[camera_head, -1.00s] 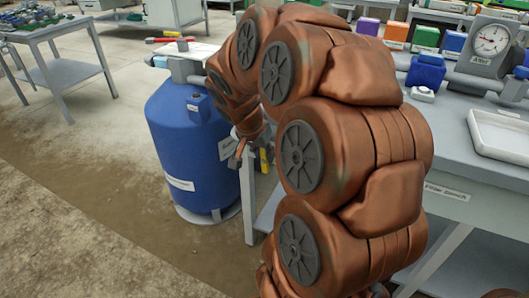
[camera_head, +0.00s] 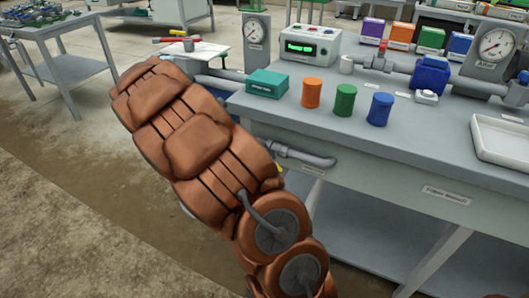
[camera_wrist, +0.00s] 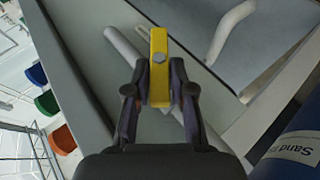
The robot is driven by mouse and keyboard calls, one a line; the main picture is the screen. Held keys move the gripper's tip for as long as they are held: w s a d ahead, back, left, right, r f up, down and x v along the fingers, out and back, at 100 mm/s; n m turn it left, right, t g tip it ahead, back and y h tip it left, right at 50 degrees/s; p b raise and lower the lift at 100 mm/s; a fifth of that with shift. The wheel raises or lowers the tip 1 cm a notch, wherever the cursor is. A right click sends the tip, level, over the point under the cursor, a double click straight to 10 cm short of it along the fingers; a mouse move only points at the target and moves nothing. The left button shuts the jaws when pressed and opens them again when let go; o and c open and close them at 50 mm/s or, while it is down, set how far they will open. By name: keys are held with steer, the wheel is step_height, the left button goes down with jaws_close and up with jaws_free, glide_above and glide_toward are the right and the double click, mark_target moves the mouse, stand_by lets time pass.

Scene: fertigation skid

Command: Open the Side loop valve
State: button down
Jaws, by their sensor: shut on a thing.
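A yellow valve handle (camera_wrist: 158,45) with a grey bolt stands in the middle of the wrist view, in front of a grey pipe (camera_wrist: 122,45). My gripper (camera_wrist: 160,82) is shut on this handle, one dark finger on each side of its lower end. In the head view my copper arm hides the gripper. A grey pipe (camera_head: 305,157) runs along the bench's front there, with a small label below it. I cannot read a valve name on the handle in either view.
A blue tank (camera_wrist: 298,145) with a "Sand" label is close at the lower right of the wrist view. The bench (camera_head: 400,150) carries orange, green and blue containers, gauges and a white tray (camera_head: 503,138). Another pipe on it has a red handle (camera_head: 381,54). Open floor lies at left.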

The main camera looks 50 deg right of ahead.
steer(key=g, duration=0.1)
steer(key=n+g+h, duration=0.1)
steer(key=f+g+h, duration=0.1)
steer(key=g, duration=0.1)
steer(key=shift+w+f, duration=0.1)
steer(key=shift+w, duration=0.15)
steer(key=shift+f+n+g+h, duration=0.15)
steer(key=shift+n+g+h, duration=0.5)
steer(key=shift+g, duration=0.25)
steer(key=shift+h, duration=0.25)
steer(key=c, duration=1.1)
jaws_free()
